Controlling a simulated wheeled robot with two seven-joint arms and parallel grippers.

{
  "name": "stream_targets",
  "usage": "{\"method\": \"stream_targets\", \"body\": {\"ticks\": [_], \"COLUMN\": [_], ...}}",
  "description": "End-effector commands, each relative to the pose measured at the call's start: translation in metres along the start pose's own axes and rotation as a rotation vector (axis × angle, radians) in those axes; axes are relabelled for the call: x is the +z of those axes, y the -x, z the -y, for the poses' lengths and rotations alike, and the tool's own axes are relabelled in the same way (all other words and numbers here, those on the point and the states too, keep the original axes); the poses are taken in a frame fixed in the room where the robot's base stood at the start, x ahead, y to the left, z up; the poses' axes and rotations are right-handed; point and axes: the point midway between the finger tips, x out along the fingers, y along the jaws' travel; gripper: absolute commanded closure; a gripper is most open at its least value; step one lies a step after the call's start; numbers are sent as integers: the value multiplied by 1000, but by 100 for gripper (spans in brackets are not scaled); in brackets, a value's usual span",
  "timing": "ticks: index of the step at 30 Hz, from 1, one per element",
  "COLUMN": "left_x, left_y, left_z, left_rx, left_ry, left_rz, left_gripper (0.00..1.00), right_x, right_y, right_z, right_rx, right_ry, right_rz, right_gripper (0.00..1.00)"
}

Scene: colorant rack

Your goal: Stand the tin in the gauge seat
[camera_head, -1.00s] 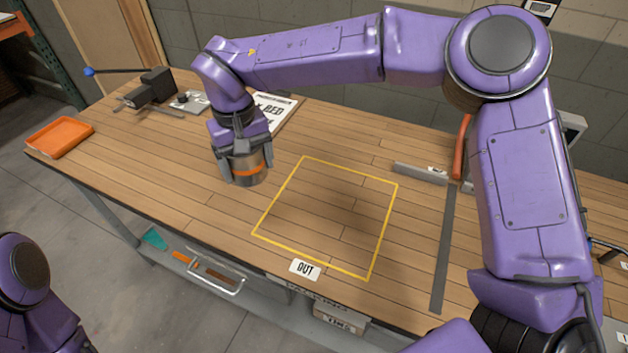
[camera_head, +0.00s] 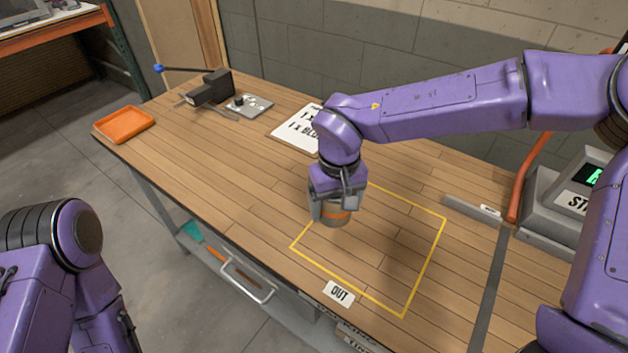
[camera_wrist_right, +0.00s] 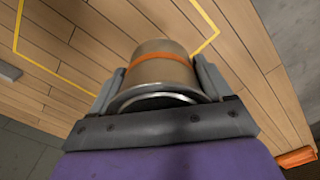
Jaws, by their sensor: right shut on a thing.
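The tin (camera_head: 336,213) is a metal cylinder with an orange band. My right gripper (camera_head: 337,205) is shut on it, a finger on either side. In the right wrist view the tin (camera_wrist_right: 160,65) sits between the fingers, its rimmed end towards the palm. In the head view it overlaps the left edge of the yellow outlined square (camera_head: 425,265); its height above the bench is hard to tell. A grey plate with a black knob (camera_head: 250,104) lies at the back; I cannot tell whether this is the gauge seat. My left gripper is out of view.
The wooden bench (camera_head: 230,170) has an orange tray (camera_head: 124,124) at left and a black device with a blue-tipped lever (camera_head: 210,88) behind. A printed sheet (camera_head: 296,131) lies at the back. A grey station with a green display (camera_head: 575,195) stands right. The bench's middle left is clear.

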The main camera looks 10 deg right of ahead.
Motion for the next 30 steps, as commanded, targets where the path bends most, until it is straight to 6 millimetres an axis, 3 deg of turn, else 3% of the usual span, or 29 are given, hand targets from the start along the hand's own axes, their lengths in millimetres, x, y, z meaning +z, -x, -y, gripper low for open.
{"method": "stream_targets", "body": {"ticks": [6, 13, 19, 30], "left_x": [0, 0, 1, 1], "left_y": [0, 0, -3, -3], "left_z": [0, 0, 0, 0], "left_rx": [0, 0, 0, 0], "left_ry": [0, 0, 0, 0], "left_rz": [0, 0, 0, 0], "left_gripper": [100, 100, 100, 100], "right_x": [22, 33, 34, 33], "right_y": [-33, -51, -78, -82], "right_z": [-16, -25, -26, -26], "right_rx": [0, 1, 2, 0], "right_ry": [1, 1, 1, 0], "right_rz": [2, 2, 3, 1], "right_gripper": [67, 67, 67, 67]}}
